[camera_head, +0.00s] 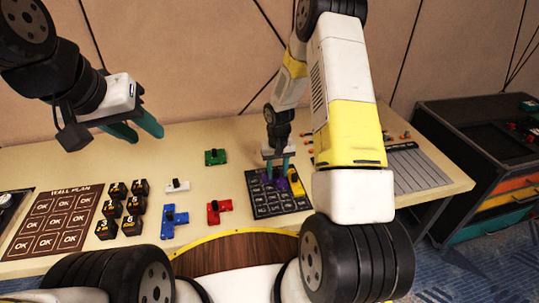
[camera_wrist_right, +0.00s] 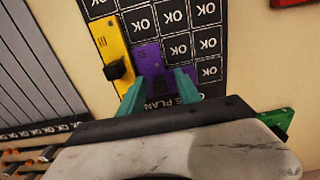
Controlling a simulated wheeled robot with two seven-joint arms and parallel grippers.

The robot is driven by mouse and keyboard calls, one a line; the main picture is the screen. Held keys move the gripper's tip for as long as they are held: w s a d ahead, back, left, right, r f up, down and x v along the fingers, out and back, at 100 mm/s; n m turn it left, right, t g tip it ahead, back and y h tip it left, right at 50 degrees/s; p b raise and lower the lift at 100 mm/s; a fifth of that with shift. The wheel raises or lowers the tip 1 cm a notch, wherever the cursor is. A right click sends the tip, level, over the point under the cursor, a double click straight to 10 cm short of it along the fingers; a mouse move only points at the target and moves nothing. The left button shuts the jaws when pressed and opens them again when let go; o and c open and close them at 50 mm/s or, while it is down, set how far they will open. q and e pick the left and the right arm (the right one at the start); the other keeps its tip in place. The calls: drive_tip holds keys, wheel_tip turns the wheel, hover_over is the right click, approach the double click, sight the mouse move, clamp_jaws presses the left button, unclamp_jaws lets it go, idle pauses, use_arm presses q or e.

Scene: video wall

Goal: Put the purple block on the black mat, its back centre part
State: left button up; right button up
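The purple block (camera_head: 281,184) lies on the black mat (camera_head: 272,209), at the mat's back part near the title strip. In the right wrist view the purple block (camera_wrist_right: 147,57) lies flat beside the yellow block, partly covered by my fingers. My right gripper (camera_head: 276,166) points down over it. In the wrist view my right gripper (camera_wrist_right: 160,80) has its teal fingers apart, on either side of the block's dark knob, with a gap seeming to show. My left gripper (camera_head: 134,131) is open and empty above the table's back left.
A yellow block (camera_head: 295,180) lies on the mat's right side, close to the purple one. Green (camera_head: 215,157), red (camera_head: 218,211), blue (camera_head: 173,220) and white (camera_head: 178,186) blocks lie left of the mat. Several black cubes (camera_head: 132,205) stand beside the brown wall plan board (camera_head: 54,219).

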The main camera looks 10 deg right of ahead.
wheel_tip(320, 180, up, 12)
wheel_tip(320, 180, up, 17)
drive_tip(key=t, duration=0.3)
hover_over(277, 171)
drive_tip(key=s, duration=0.8)
drive_tip(key=s+a+r+t+y, duration=0.1)
drive_tip(key=s+r, duration=0.3)
drive_tip(key=s, duration=0.4)
drive_tip(key=s+a+r+t+y, duration=0.1)
drive_tip(key=s+r+t, duration=0.1)
drive_tip(key=s+r, duration=0.3)
drive_tip(key=s, duration=0.3)
